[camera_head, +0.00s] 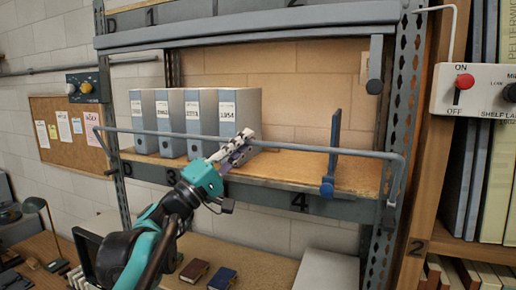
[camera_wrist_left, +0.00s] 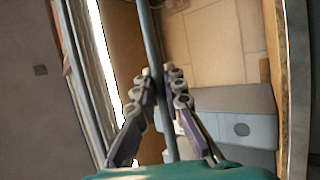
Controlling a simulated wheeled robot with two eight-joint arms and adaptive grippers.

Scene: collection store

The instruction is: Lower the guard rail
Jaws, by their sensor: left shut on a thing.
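The guard rail (camera_head: 320,149) is a thin blue-grey bar across the front of the middle shelf. It stands above the shelf edge, in front of the lower part of the binders, and its bent ends run down to the uprights. My left gripper (camera_head: 241,146) is shut on the rail, a little left of its middle. In the left wrist view the rail (camera_wrist_left: 150,35) runs between the fingers of the gripper (camera_wrist_left: 160,78). My right gripper is not in view.
Several grey-blue binders (camera_head: 199,120) stand on the shelf (camera_head: 285,165) behind the rail. A blue bookend (camera_head: 334,145) stands right of them. A white switch box (camera_head: 475,90) is at the right. Two small notebooks (camera_head: 222,278) lie below.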

